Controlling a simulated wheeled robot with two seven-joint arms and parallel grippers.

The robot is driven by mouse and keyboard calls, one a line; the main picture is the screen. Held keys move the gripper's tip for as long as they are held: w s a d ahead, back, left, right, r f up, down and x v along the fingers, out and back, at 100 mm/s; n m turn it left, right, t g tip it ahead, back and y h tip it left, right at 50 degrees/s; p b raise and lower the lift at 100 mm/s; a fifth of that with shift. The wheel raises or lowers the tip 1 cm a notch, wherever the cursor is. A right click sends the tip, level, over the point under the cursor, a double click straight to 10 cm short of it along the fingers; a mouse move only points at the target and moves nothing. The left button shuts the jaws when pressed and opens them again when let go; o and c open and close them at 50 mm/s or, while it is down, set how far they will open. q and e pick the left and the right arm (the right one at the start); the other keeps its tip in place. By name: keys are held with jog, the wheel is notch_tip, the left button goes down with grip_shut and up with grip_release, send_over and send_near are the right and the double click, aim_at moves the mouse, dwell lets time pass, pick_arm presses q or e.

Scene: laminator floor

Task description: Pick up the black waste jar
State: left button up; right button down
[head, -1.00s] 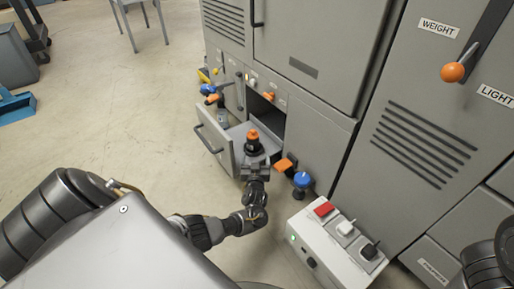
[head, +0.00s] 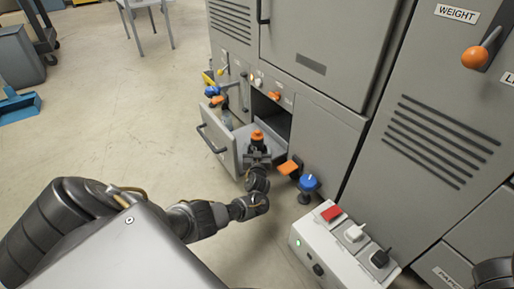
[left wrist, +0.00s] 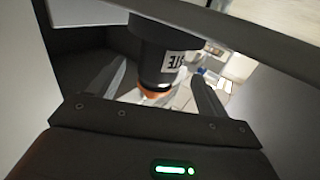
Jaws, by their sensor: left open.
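The black waste jar (head: 257,145) with an orange top stands in the open drawer (head: 222,150) of the grey machine. In the left wrist view the jar (left wrist: 155,55) appears upside down, with part of a white label showing. My left gripper (head: 257,158) is at the near side of the jar, over the drawer. Its two fingers (left wrist: 160,98) are open, one on each side of the jar in the picture. I cannot tell whether they touch it. The lower part of the jar is hidden by the gripper in the head view.
An orange paddle (head: 288,168) and a blue knob (head: 308,183) stick out just right of the drawer. A white switch box (head: 335,250) stands nearer. Several coloured handles and knobs (head: 214,90) are left of the drawer.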

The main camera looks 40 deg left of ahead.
aim_at(257, 147)
pick_arm(q)
jog(key=b+x, duration=0.3)
jog(key=shift+w+a+f, duration=0.15)
jog(key=shift+w+f, duration=0.1)
jog(key=shift+f, duration=0.15)
jog(key=shift+w+a+r, duration=0.1)
jog(key=shift+w+a, duration=0.05)
jog(key=shift+w, duration=0.15)
jog(key=shift+a+r, duration=0.1)
jog(key=c, duration=1.1)
jog(key=shift+w, duration=0.1)
jog(key=shift+c, duration=0.8)
